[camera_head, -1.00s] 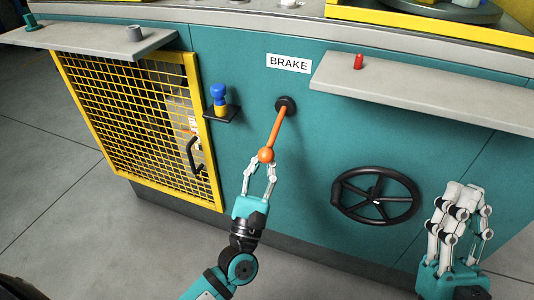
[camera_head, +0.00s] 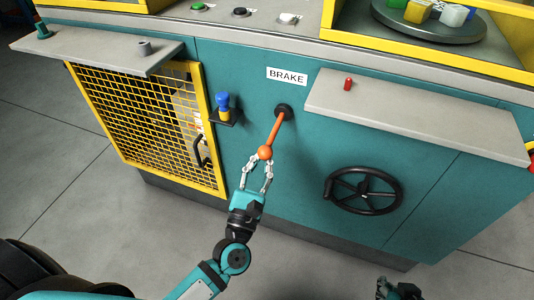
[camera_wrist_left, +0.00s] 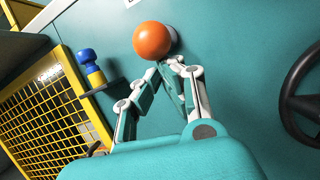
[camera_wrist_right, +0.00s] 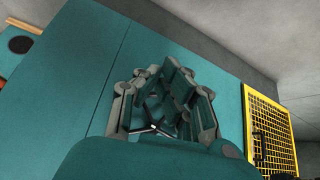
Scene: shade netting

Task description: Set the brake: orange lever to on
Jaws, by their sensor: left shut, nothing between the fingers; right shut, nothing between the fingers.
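The orange brake lever (camera_head: 275,133) hangs from a black pivot on the teal front panel, under the BRAKE label (camera_head: 287,76). It slants down and slightly left to a round orange knob (camera_head: 264,153), large in the left wrist view (camera_wrist_left: 153,40). My left gripper (camera_head: 258,165) is just below the knob. Its fingertips meet in the left wrist view (camera_wrist_left: 172,62), close under the ball; I cannot tell whether they touch it. My right gripper (camera_head: 395,287) is low at the bottom edge, mostly cut off. Its fingers look closed and empty in the right wrist view (camera_wrist_right: 165,80). No on mark is visible.
A black handwheel (camera_head: 363,190) is right of the lever. A grey shelf (camera_head: 400,112) with a red peg juts out above it. A blue-and-yellow piece (camera_head: 223,105) on a small bracket and a yellow mesh door (camera_head: 140,120) are to the left. Bare floor lies in front.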

